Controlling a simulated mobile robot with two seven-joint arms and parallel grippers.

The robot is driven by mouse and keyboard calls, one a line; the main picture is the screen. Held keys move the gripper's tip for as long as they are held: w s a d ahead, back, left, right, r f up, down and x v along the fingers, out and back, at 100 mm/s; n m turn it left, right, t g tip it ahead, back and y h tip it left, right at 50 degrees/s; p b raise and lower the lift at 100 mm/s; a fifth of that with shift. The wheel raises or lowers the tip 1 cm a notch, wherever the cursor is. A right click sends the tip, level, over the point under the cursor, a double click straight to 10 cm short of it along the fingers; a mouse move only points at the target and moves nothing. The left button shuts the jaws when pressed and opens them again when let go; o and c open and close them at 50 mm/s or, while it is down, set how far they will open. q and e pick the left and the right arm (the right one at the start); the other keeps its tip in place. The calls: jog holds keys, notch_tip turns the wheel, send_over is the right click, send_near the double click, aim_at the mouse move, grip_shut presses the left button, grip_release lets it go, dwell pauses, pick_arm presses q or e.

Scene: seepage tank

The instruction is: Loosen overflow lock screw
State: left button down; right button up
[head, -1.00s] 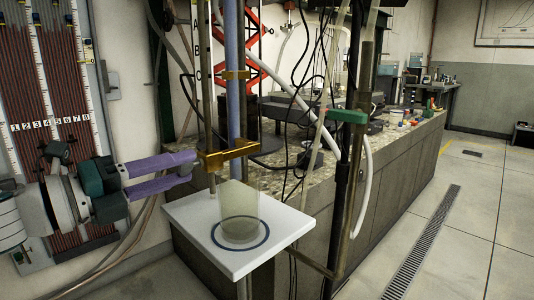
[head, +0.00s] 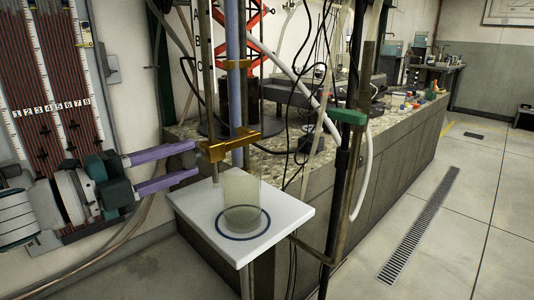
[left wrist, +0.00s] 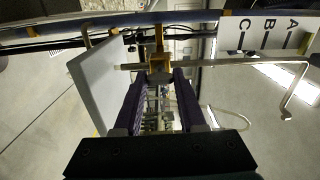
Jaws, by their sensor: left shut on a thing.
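The brass clamp (head: 230,145) of the overflow sits on a purple vertical pipe (head: 235,105) and a thin rod, above a white square plate. Its lock screw is small and mostly hidden at the clamp's left end; in the left wrist view the brass screw part (left wrist: 160,66) shows between the fingertips. My left gripper (head: 199,160) comes in from the left with two purple fingers, one above the other, at the clamp's left end. It is shut on the lock screw. My right gripper is not in view.
The white plate (head: 185,205) bears a clear cup (head: 241,190) inside a blue ring, just below the clamp. A manometer board (head: 50,100) stands behind my left arm. A stone-topped bench (head: 290,165), hoses and a dark post crowd the right.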

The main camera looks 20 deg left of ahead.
pick_arm(q)
jog(key=shift+c, duration=2.4)
grip_release()
jog(key=v, duration=1)
jog(key=shift+p, duration=0.35)
